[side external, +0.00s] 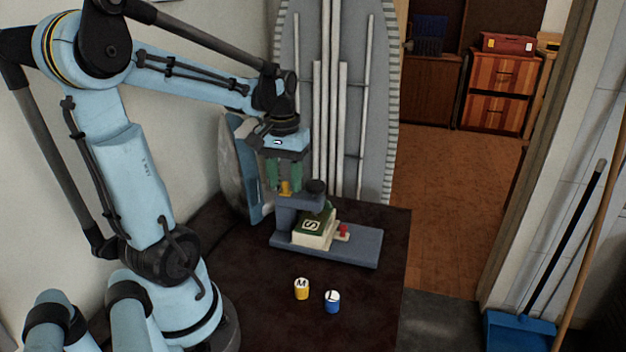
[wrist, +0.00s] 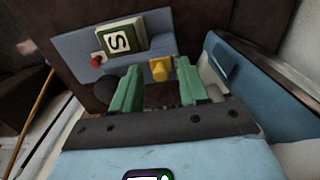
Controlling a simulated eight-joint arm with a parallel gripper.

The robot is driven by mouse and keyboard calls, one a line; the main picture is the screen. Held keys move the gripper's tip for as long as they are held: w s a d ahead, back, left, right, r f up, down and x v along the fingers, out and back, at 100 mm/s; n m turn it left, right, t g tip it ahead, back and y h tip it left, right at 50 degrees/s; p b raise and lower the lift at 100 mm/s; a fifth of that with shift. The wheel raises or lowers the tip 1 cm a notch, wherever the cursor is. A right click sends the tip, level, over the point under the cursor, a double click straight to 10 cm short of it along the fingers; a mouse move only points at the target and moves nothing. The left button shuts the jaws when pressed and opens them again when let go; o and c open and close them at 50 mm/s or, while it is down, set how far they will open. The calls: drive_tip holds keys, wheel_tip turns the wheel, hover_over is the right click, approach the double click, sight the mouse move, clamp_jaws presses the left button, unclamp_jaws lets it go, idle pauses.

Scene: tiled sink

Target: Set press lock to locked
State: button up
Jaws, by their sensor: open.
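A grey-blue press (side external: 355,248) stands on the dark table, with an upright column, a black knob (side external: 316,187) on top and a flat base. A yellow piece (side external: 286,188) sticks up at the press's column, and it also shows in the wrist view (wrist: 161,69). I cannot tell for sure whether it is the lock. My gripper (side external: 284,186) has green fingers pointing down just above the press. In the wrist view the fingers are open, with the yellow piece between and just beyond their tips. Contact cannot be made out.
A cream and green block marked S (side external: 312,229) sits on the press base beside a red knob (side external: 343,231). A yellow cylinder marked M (side external: 301,289) and a blue cylinder (side external: 332,301) stand in front. An ironing board (side external: 345,100) leans behind. The table front is mostly clear.

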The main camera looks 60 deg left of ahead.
sight(286, 183)
wheel_tip(286, 183, up, 12)
idle(0.6)
drive_tip(key=w+d+f+m+t, duration=0.2)
drive_tip(key=d+f+m+t, duration=0.1)
drive_tip(key=d, duration=0.6)
drive_tip(key=w+d+f+m+t, duration=0.2)
drive_tip(key=d+f+m+t, duration=0.2)
drive_tip(key=d+f+m, duration=0.2)
drive_tip(key=d+f, duration=0.2)
drive_tip(key=d, duration=0.1)
drive_tip(key=shift+d, duration=0.2)
drive_tip(key=shift+a, duration=0.1)
idle(0.4)
